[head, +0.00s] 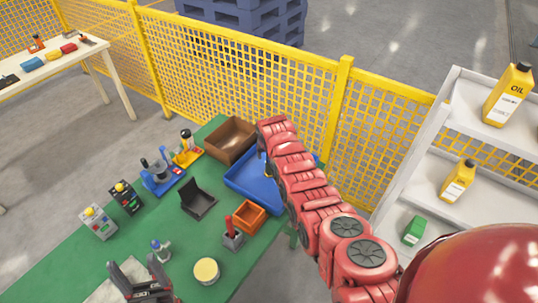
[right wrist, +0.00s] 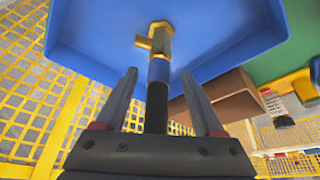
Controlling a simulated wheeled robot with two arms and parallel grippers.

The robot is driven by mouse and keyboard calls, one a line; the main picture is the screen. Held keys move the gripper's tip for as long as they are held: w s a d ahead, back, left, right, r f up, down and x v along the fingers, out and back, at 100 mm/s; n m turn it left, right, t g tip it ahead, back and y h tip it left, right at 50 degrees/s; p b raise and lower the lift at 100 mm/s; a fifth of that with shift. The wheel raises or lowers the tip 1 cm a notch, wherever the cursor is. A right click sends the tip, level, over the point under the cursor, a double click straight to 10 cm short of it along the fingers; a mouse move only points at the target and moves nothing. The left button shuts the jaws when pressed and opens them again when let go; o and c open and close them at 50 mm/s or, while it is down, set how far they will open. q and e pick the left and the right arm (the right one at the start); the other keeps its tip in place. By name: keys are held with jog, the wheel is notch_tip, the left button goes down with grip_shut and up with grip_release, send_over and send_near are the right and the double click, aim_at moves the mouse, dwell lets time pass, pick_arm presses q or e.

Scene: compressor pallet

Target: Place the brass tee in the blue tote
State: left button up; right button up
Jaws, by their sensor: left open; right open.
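The brass tee (right wrist: 158,40) shows in the right wrist view against the inside of the blue tote (right wrist: 95,35), just beyond my right gripper's fingertips. A dark rod-like part runs from the tee back between the fingers. My right gripper (right wrist: 160,74) is open, with a gap on each side of that part. In the head view the blue tote (head: 243,184) stands at the table's right side, partly covered by my red right arm, and only a small bit of the tee (head: 267,172) shows. My left gripper (head: 139,276) is open and empty over the near part of the table.
A brown box (head: 230,141) stands behind the tote and an orange bin (head: 250,215) in front. A black open case (head: 198,200), a red-handled item (head: 233,234) and a round tin (head: 206,271) are on the green table. Yellow fencing (head: 300,85) runs behind.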

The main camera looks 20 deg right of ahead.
jog(key=shift+s+r, duration=0.2)
jog(key=shift+r, duration=0.3)
jog(key=b+v, duration=0.3)
jog(key=v, duration=0.6)
